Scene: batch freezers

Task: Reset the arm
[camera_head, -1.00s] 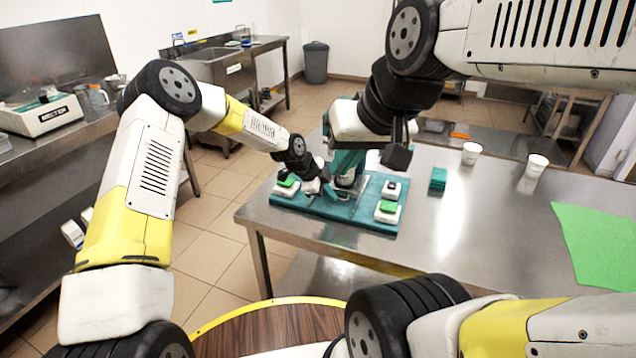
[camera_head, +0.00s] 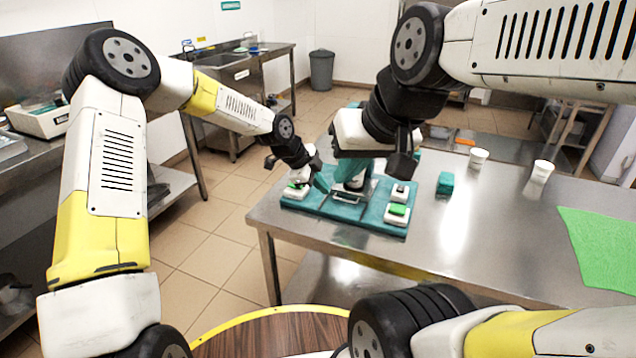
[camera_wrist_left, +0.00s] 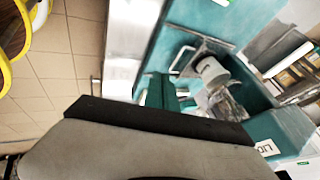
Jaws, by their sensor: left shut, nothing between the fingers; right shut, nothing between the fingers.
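My left arm comes in from the left in the head view. Its gripper (camera_head: 321,181) has teal fingers, shut and empty, low over the left side of a teal mat (camera_head: 336,209). The left wrist view shows teal fingers (camera_wrist_left: 162,92) above the same mat. My right arm comes in from the upper right. The two grippers are close together but look apart.
The mat lies at the left end of a steel table (camera_head: 449,240) and holds small white blocks with green or black tops (camera_head: 397,213). A teal block (camera_head: 445,183), two white cups (camera_head: 478,158) (camera_head: 541,171) and a green sheet (camera_head: 606,247) lie to the right.

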